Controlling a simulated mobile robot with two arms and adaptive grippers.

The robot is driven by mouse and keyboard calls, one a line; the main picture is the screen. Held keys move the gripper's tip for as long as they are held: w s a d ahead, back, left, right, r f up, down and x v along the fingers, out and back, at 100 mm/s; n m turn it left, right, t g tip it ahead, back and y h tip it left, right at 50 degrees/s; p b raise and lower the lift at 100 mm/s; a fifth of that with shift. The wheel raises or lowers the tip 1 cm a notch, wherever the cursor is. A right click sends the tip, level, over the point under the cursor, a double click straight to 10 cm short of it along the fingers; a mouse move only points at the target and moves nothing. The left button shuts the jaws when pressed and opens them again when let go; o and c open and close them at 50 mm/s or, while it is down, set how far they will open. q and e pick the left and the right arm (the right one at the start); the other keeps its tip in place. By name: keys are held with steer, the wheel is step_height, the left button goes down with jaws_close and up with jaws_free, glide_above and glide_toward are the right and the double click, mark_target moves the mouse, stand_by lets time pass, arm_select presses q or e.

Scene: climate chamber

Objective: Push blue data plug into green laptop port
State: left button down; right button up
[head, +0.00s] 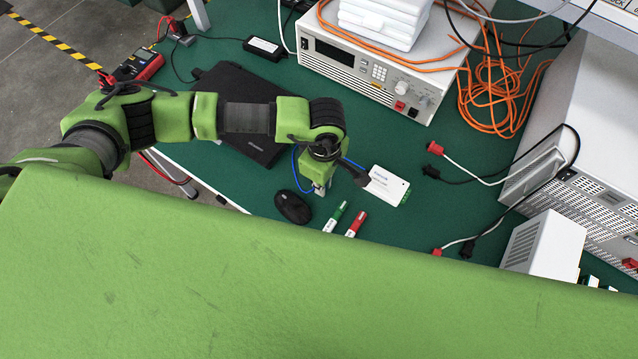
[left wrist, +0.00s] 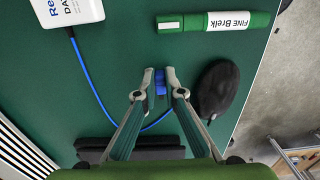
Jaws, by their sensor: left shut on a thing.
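My left gripper (head: 319,188) is over the green table. In the left wrist view its two fingertips (left wrist: 159,84) are shut on the blue data plug (left wrist: 160,76). The plug's blue cable (left wrist: 88,84) loops across the table from a white box (left wrist: 68,10); this box (head: 388,186) is right of the gripper in the head view. The black laptop (head: 258,92) lies behind and left of the gripper, partly hidden by my left arm. No green port can be made out on it. My right gripper is not in view.
A black mouse (head: 293,207) lies close to the left gripper. A green marker (head: 336,216) and a red marker (head: 356,223) lie in front. A white power supply (head: 372,75) stands at the back, with orange cable (head: 496,95) beside it. A red multimeter (head: 139,66) is at far left.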

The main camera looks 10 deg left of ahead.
arm_select(q)
steer(key=shift+r+p, duration=1.35)
steer(key=shift+r, duration=1.2)
steer(key=shift+f, duration=0.15)
steer(key=shift+w+f+b, duration=0.15)
steer(key=shift+w+b, duration=0.05)
steer(key=shift+b, duration=0.2)
steer(key=w+f+b, duration=0.1)
steer(key=w+b, duration=0.1)
steer(key=b, duration=0.1)
steer(key=w+f+b, duration=0.2)
steer(key=w+d+f+b, duration=0.1)
steer(key=w+b, duration=0.1)
steer(key=b, duration=0.1)
steer(key=shift+w+f+b, duration=0.25)
steer(key=shift+b, duration=0.05)
steer(key=a, duration=0.1)
steer(key=w+a+b, duration=0.1)
steer(key=a, duration=0.1)
steer(key=w+a, duration=0.1)
steer(key=shift+a+r, duration=0.2)
steer(key=shift+a, duration=0.2)
steer(key=shift+w+a+b, duration=0.1)
steer(key=shift+a+b, duration=0.2)
steer(key=shift+a, duration=0.05)
